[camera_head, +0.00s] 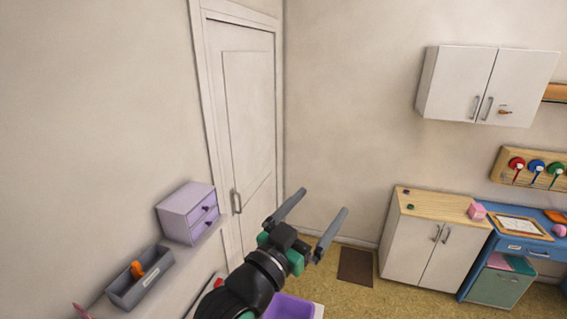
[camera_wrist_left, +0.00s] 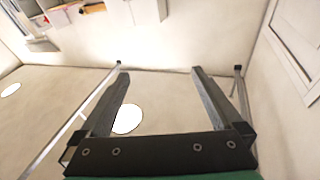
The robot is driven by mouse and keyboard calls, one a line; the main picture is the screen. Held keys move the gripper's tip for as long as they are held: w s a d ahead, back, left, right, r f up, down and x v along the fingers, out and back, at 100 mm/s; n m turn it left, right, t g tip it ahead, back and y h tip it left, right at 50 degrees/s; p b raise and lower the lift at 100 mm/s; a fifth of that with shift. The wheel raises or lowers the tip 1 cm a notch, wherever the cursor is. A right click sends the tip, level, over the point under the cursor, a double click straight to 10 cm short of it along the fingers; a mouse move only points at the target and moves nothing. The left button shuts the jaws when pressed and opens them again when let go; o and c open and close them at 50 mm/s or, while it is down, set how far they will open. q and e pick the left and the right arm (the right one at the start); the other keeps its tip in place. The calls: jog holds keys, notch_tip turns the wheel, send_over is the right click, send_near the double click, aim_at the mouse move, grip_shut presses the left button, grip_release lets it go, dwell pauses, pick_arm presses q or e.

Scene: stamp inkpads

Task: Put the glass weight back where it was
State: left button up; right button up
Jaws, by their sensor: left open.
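My left gripper (camera_head: 324,201) is raised in the lower middle of the head view, open with nothing between its fingers. In the left wrist view its two fingers (camera_wrist_left: 160,73) are spread wide and empty. I cannot make out the glass weight in either view. My right gripper does not show.
A purple drawer box (camera_head: 187,213) and grey tray (camera_head: 140,285) are at left.

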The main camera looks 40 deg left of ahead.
pick_arm(q)
jog(key=s+d+r+t+h+p, duration=0.1)
jog(key=s+d+r+t, duration=0.2)
jog(key=s+r, duration=0.5)
jog(key=s+d+r+t+h+p, duration=0.1)
jog(key=s+r, duration=0.6)
jog(key=r, duration=0.9)
jog(key=d+t+h, duration=0.1)
jog(key=d+t, duration=0.1)
jog(key=t, duration=0.1)
jog(key=shift+s+r+m+p, duration=0.15)
jog(key=shift+s+m+p, duration=0.15)
jog(key=shift+s+p, duration=0.1)
